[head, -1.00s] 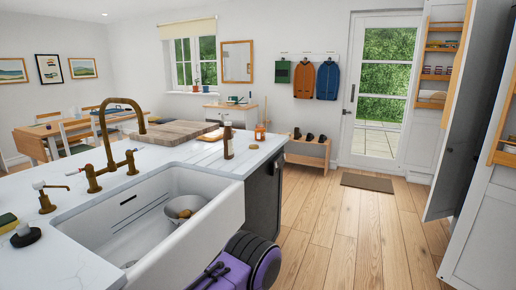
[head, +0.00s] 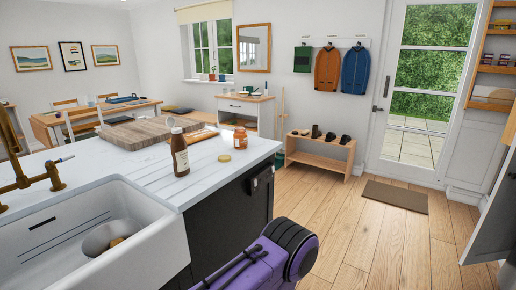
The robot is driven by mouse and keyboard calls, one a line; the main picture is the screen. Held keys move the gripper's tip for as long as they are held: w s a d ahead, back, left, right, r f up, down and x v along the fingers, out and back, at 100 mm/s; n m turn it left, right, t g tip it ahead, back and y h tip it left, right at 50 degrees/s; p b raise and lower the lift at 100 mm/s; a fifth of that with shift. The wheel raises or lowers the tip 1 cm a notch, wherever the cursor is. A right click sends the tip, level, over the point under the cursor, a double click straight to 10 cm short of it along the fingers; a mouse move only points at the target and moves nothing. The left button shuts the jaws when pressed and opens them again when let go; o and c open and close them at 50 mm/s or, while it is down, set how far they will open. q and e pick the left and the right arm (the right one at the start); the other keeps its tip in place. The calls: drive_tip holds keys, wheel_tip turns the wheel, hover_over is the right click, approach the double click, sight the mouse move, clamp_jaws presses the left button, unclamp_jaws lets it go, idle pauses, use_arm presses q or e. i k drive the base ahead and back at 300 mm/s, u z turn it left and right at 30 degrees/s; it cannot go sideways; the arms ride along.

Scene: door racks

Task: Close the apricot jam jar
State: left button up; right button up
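An orange jam jar (head: 240,138) with a pale label stands upright on the white worktop (head: 140,167), near its far right end. A small flat yellow lid (head: 224,158) lies on the worktop in front of the jar, apart from it. The jar's rim is too small to make out clearly. Neither of my grippers is in view. A purple and black part of my own body shows at the bottom middle, beside the dark cabinet front.
A brown bottle (head: 180,155) stands left of the lid. A wooden board (head: 133,135) lies behind it. The white sink (head: 95,235) with a brass tap (head: 30,180) is at the left front. Wooden floor (head: 345,220) is clear to the right.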

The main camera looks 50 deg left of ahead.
sight(240, 137)
drive_tip(key=i, duration=1.5)
drive_tip(key=u, duration=3.2)
